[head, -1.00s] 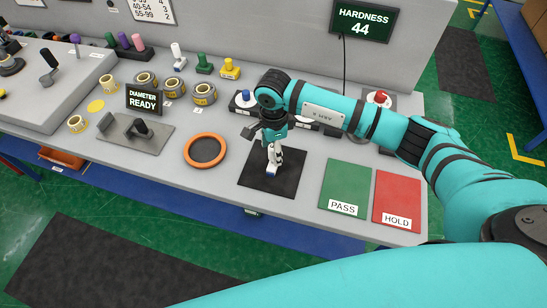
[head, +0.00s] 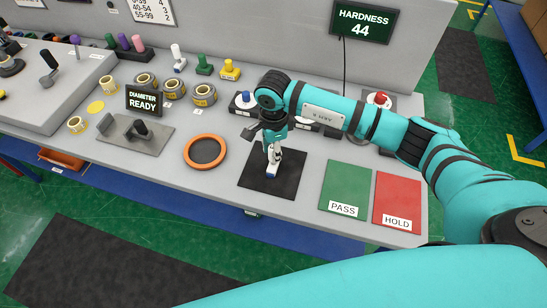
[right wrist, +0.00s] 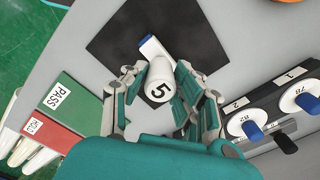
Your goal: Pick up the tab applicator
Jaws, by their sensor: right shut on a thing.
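A white upright piece with a round top marked 5 and a blue-edged white foot, apparently the tab applicator (right wrist: 159,86), stands at the black mat. In the head view its white and blue foot (head: 272,171) shows below my right gripper (head: 273,150), over the middle of the mat. In the right wrist view my right gripper (right wrist: 157,78) has its fingers on both sides of the white body, shut on it. I cannot tell whether the foot touches the mat. My left gripper is not in view.
The black mat (head: 250,182) lies between an orange ring (head: 205,135) and the green PASS pad (head: 346,175), with the red HOLD pad (head: 397,190) beyond. Behind are tape rolls (head: 204,94), coloured handled pieces (head: 229,70), a DIAMETER READY sign (head: 144,100) and a HARDNESS 44 screen (head: 364,22).

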